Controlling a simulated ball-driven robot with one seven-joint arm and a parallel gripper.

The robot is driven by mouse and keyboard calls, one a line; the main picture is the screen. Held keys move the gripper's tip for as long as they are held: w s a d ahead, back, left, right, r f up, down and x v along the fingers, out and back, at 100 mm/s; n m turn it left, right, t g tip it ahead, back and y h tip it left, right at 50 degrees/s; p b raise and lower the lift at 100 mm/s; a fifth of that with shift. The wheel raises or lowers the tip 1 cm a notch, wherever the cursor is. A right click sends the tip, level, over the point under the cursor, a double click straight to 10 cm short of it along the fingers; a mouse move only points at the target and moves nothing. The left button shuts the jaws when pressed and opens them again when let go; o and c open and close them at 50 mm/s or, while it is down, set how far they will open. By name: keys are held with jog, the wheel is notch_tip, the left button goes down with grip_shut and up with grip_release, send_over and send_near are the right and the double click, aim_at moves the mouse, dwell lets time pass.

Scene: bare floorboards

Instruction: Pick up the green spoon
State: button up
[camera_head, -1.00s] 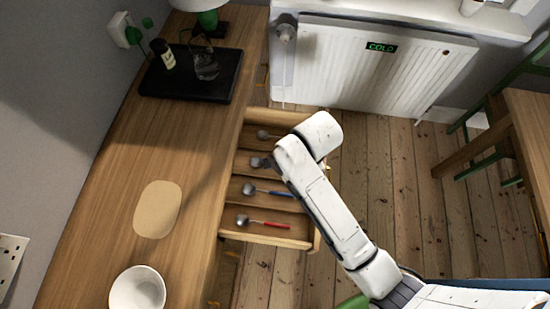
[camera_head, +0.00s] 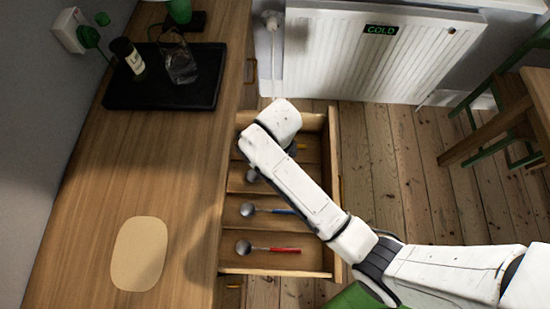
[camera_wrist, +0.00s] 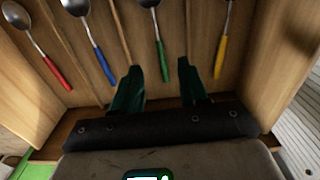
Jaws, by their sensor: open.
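The green spoon (camera_wrist: 159,40) lies in its own drawer compartment, its green handle toward my gripper in the wrist view. In the head view only its metal bowl (camera_head: 252,176) shows beside my arm, which hides the handle. My gripper (camera_wrist: 161,72) is open. Its two dark fingers appear on either side of the green handle's end in the wrist view, with nothing held. The height between fingers and handle is hard to judge. In the head view my arm hides the gripper.
The open drawer (camera_head: 333,190) also holds a red spoon (camera_wrist: 48,60), a blue spoon (camera_wrist: 96,42) and a yellow spoon (camera_wrist: 222,45), split by wooden dividers. The countertop beside it bears a black tray (camera_head: 120,98) and a beige mat (camera_head: 139,255). A radiator (camera_head: 360,60) stands behind.

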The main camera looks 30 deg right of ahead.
notch_tip(320, 180, down, 10)
jog(key=shift+s+a+r, duration=0.1)
jog(key=shift+r, duration=0.05)
dwell(0.4)
grip_shut()
dwell(0.4)
